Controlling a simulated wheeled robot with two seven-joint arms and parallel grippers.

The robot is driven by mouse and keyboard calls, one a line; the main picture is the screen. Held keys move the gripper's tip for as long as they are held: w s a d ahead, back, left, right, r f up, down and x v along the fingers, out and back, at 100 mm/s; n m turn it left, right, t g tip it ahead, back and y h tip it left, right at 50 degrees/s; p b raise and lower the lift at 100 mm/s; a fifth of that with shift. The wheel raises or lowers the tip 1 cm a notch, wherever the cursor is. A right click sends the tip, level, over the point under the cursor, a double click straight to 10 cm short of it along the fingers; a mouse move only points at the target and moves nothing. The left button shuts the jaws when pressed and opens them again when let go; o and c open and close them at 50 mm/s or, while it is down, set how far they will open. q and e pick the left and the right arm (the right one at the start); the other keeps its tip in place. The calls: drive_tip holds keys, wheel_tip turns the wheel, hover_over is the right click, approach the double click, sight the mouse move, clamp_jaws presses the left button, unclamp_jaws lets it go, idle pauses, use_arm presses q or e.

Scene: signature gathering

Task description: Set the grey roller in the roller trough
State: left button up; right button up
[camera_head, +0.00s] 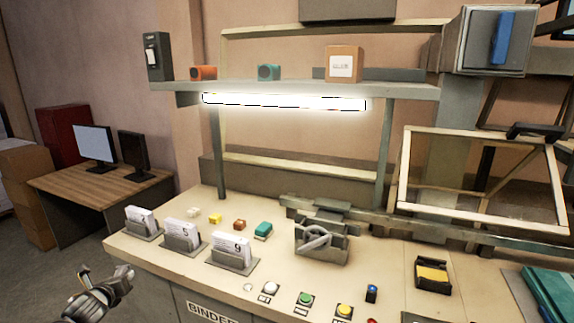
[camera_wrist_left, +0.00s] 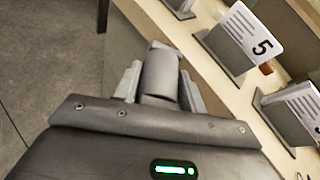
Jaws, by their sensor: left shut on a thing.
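My left gripper (camera_head: 108,284) hangs off the front left edge of the workbench (camera_head: 180,262), at the lower left of the head view. In the left wrist view the left gripper (camera_wrist_left: 160,88) is shut on the grey roller (camera_wrist_left: 160,72), a smooth grey cylinder between its two fingers. I cannot make out the roller clearly in the head view. A dark grey fixture with a ring-shaped handle (camera_head: 320,240) stands mid-bench, against a long grey rail (camera_head: 400,225). I cannot tell which part is the roller trough. My right gripper is out of view.
Several numbered card holders (camera_head: 234,258) line the bench's left front. Small coloured blocks (camera_head: 240,224) lie behind them. Push buttons (camera_head: 305,298) run along the front. A dark box with a yellow top (camera_head: 432,274) stands right. A lit shelf (camera_head: 300,90) overhangs the back.

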use_arm(q)
drive_tip(key=s+a+r+n+g+y, duration=0.15)
drive_tip(key=a+n+y, duration=0.25)
drive_tip(key=a, duration=0.6)
drive_tip(key=s+a+n+g+y, duration=0.35)
drive_tip(key=s+a, duration=0.25)
drive_tip(key=s, duration=0.5)
drive_tip(key=w+d+r+m+t+h, duration=0.2)
drive_tip(key=d, duration=0.6)
drive_tip(key=w+d+r+m+t+h, duration=0.1)
drive_tip(key=w+d+r+m, duration=0.15)
drive_tip(key=d, duration=0.55)
drive_tip(key=w+d+r+m+t+h, duration=0.1)
drive_tip(key=w+d+r+t+h, duration=0.15)
drive_tip(key=d, duration=0.55)
drive_tip(key=s+d+r+m+h, duration=0.2)
drive_tip(key=s+d+r+h, duration=0.15)
drive_tip(key=d+r, duration=0.5)
drive_tip(key=s+d+r+m+h, duration=0.25)
drive_tip(key=s+d+r, duration=0.2)
drive_tip(key=d, duration=0.75)
wheel_tip(320, 180, down, 7)
drive_tip(key=y+b, duration=0.1)
drive_tip(key=b, duration=0.6)
drive_tip(key=shift+w+a+f, duration=0.2)
drive_tip(key=shift+w+a, duration=0.05)
drive_tip(key=shift+w, duration=0.1)
